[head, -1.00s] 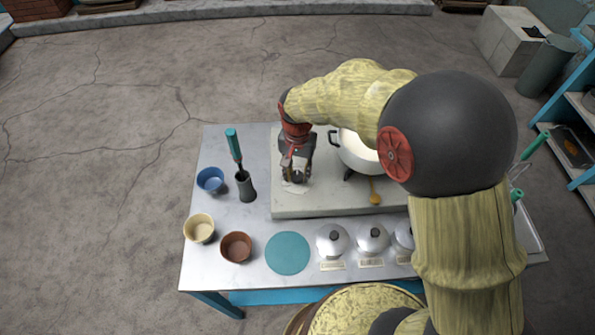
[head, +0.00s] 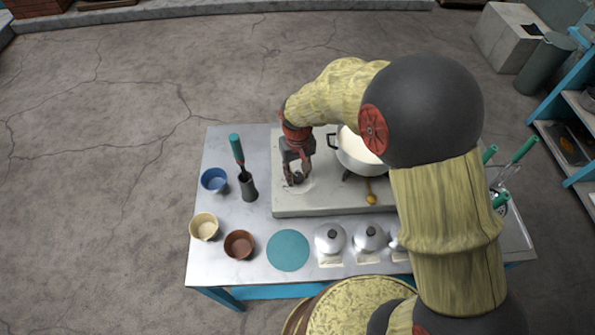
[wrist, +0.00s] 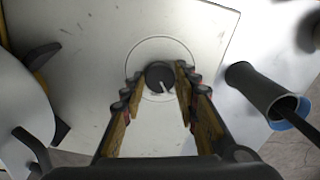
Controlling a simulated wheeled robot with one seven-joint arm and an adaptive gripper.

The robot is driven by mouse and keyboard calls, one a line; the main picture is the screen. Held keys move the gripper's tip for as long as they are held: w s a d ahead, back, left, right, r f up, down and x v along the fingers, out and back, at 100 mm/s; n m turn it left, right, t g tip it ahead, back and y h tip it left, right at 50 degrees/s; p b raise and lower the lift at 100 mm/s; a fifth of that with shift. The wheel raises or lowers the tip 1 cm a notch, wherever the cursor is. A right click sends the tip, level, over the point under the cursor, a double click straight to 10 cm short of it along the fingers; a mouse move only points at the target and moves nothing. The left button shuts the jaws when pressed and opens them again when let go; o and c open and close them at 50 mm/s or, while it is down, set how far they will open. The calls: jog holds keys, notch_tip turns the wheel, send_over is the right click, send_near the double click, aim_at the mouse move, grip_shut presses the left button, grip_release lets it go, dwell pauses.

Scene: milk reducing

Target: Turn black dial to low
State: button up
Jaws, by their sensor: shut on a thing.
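In the head view my gripper (head: 297,181) points down at the left part of the stove slab (head: 310,208). The dial is mostly hidden there by the fingers. I cannot read any low marking.
A white pot (head: 360,158) stands right of my gripper, with a yellow spoon (head: 370,190) near it. A grey holder (head: 248,187) with a teal-handled tool is to the left. Small bowls (head: 238,244), a teal disc (head: 288,250) and silver lids (head: 329,238) line the front.

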aim_at(297, 176)
dwell(0.3)
jog(key=o, duration=1.2)
jog(key=shift+c, duration=0.2)
notch_tip(297, 176, up, 12)
dwell(0.4)
